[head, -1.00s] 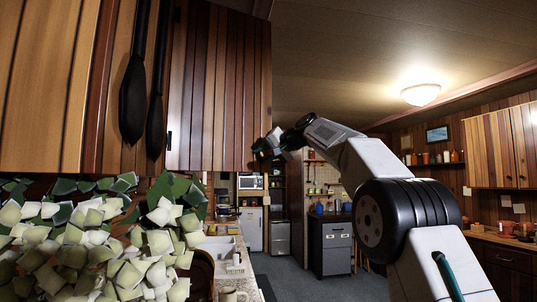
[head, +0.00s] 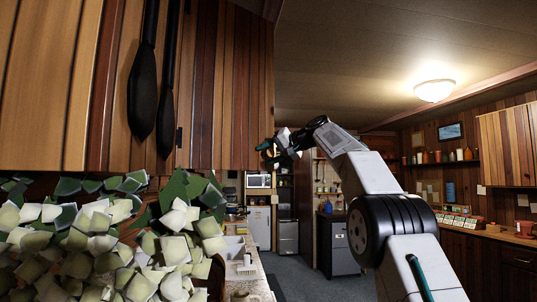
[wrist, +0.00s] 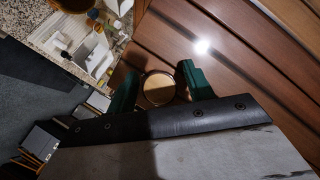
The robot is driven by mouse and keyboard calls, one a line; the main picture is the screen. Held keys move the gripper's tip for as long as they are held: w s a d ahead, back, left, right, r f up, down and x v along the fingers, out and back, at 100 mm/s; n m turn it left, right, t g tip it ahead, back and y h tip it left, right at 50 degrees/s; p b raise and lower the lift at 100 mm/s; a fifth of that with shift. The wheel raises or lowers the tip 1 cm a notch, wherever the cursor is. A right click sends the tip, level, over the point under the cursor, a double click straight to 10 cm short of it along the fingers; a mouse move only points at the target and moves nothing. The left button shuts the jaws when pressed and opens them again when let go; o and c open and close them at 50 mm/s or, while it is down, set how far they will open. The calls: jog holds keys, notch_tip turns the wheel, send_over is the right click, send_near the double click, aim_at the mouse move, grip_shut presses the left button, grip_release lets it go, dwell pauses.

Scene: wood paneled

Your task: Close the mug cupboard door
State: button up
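The wood-plank cupboard door (head: 228,90) hangs at upper left in the head view, with a dark hinge (head: 179,137) at its left edge. Its reddish planks fill the upper right of the wrist view (wrist: 235,75). How far the door stands open I cannot tell. My gripper (head: 268,151) is at the door's lower right edge. In the wrist view my gripper (wrist: 161,86) has its two green fingers apart, on either side of a round, copper-rimmed knob-like piece (wrist: 158,88). A gap shows at the right finger; contact at the left is unclear. No mugs are visible.
Two black hanging utensils (head: 143,95) and a leafy green-and-white plant (head: 110,240) are close on the left. A counter with a white sink (head: 242,262) runs below the cupboard. Dark floor (head: 305,278) is open in the middle. Another wall cupboard (head: 508,145) is at right.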

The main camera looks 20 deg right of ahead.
jog(key=shift+s+d+r, duration=0.1)
jog(key=shift+s+d, duration=0.1)
jog(key=shift+d, duration=0.15)
jog(key=v, duration=0.7)
jog(key=shift+s, duration=0.2)
jog(key=shift+d, duration=0.15)
